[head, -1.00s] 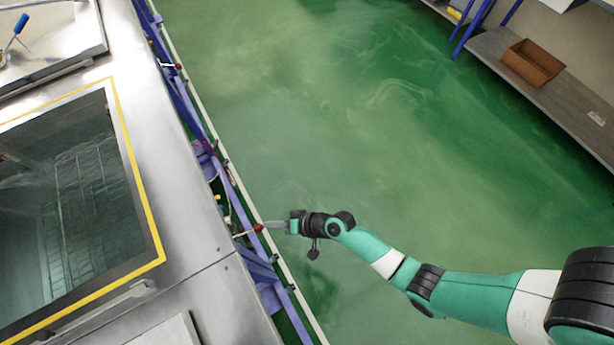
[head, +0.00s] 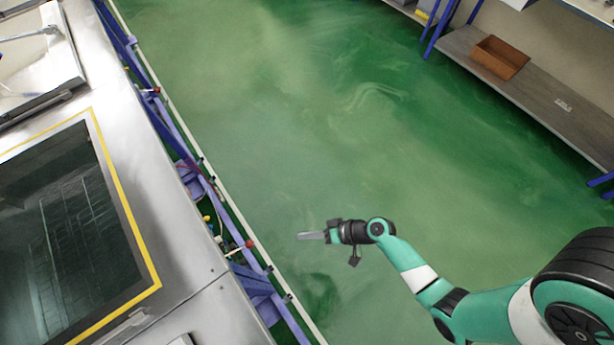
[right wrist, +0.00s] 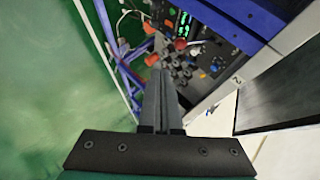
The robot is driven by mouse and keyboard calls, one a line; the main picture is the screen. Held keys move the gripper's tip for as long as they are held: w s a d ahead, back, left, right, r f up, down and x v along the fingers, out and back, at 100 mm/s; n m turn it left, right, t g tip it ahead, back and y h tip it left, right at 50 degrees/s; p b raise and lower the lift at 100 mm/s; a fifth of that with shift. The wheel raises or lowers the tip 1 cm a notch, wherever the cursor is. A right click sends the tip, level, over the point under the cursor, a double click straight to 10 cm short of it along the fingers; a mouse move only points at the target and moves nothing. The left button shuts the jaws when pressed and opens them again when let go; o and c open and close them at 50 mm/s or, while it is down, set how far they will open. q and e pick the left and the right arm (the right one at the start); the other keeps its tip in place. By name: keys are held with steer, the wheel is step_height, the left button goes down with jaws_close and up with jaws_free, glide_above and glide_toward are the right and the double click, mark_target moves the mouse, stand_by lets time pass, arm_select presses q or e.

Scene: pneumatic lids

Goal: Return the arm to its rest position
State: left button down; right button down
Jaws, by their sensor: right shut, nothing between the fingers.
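My right arm comes in from the lower right in the head view. Its gripper (head: 312,236) is shut and empty, held over the green floor, apart from the machine's blue side frame. In the right wrist view the gripper (right wrist: 162,75) points toward a panel of knobs and lights on the machine. A lever with a red knob (head: 249,244) sticks out from the side frame, left of the gripper and apart from it. My left gripper is not in view.
The steel-topped machine (head: 185,250) with a yellow-edged dark window (head: 70,230) fills the left. A shelf (head: 560,105) with a brown box (head: 500,57) stands at the upper right. The green floor (head: 300,120) between them is clear.

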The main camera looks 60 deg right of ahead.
stand_by(0.4)
steer(key=w+a+r+n+t+y, duration=0.1)
steer(key=w+r+n+t, duration=0.15)
steer(key=w+r, duration=0.65)
steer(key=w+a+r+n+t, duration=0.1)
steer(key=w+a+r+n, duration=0.3)
steer(key=r, duration=1)
steer(key=w+d+r+n+t+y, duration=0.1)
steer(key=w+r+n+t, duration=0.1)
steer(key=w+r, duration=0.75)
steer(key=s+r+n+t, duration=0.1)
steer(key=s+r+t, duration=0.2)
steer(key=r, duration=0.9)
steer(key=s+a+r+n+t, duration=0.1)
steer(key=s+r+t, duration=0.2)
steer(key=r, duration=0.9)
steer(key=s+r+n+t, duration=0.1)
steer(key=s+r+t, duration=0.2)
steer(key=r, duration=0.8)
steer(key=s+d+r+m+t+h, duration=0.4)
steer(key=s+d+r+h, duration=0.1)
steer(key=s+r+h, duration=0.2)
step_height(320, 180, up, 24)
steer(key=y+p, duration=0.1)
steer(key=p, duration=2.4)
steer(key=shift+w+a+g, duration=0.15)
steer(key=shift+w+g, duration=0.2)
steer(key=shift+w, duration=0.1)
